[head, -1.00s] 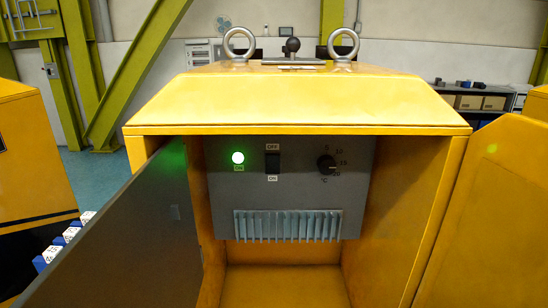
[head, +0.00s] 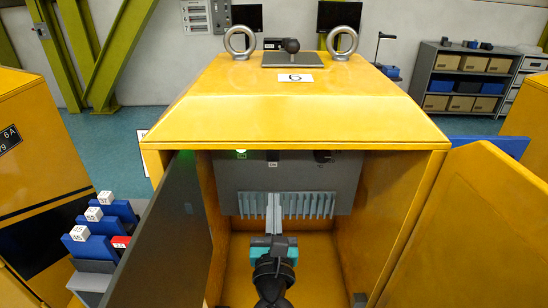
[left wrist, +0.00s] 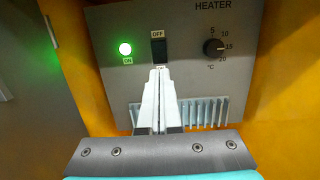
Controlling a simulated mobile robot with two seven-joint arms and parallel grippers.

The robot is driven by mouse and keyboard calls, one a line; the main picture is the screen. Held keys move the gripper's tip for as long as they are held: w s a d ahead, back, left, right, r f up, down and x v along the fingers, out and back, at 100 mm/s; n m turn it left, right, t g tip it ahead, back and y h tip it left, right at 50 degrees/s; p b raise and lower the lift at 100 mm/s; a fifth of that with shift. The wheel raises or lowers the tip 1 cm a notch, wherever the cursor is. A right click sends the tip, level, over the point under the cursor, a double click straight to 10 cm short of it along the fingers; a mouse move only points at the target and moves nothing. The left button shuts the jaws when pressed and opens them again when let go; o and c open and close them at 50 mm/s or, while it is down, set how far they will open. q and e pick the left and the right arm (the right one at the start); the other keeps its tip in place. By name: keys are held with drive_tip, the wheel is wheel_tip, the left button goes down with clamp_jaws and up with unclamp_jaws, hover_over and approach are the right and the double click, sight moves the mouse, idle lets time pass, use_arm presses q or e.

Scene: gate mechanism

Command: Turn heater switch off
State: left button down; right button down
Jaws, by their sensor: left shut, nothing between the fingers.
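The heater panel (left wrist: 185,80) is a grey plate inside the open yellow cabinet. Its black rocker switch (left wrist: 158,48) has an OFF label above it and an ON label below, which my fingertips partly cover. The green lamp (left wrist: 125,49) to its left is lit. My left gripper (head: 273,203) is shut and empty, pointing into the cabinet. In the left wrist view its fingertips (left wrist: 160,73) appear just below the switch; I cannot tell if they touch the panel. My right gripper is out of view.
A temperature knob (left wrist: 213,47) sits right of the switch. Metal fins (head: 300,205) stick out below. The cabinet's open doors stand left (head: 165,235) and right (head: 470,220). The yellow top (head: 290,100) overhangs the panel. The cabinet's side walls leave limited room.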

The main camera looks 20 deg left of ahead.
use_arm(q)
approach(274, 159)
drive_tip(key=w+a+r, duration=0.1)
drive_tip(key=w+r, duration=0.3)
drive_tip(key=w, duration=0.1)
drive_tip(key=shift+w+a+b, duration=0.35)
drive_tip(key=shift+w, duration=0.2)
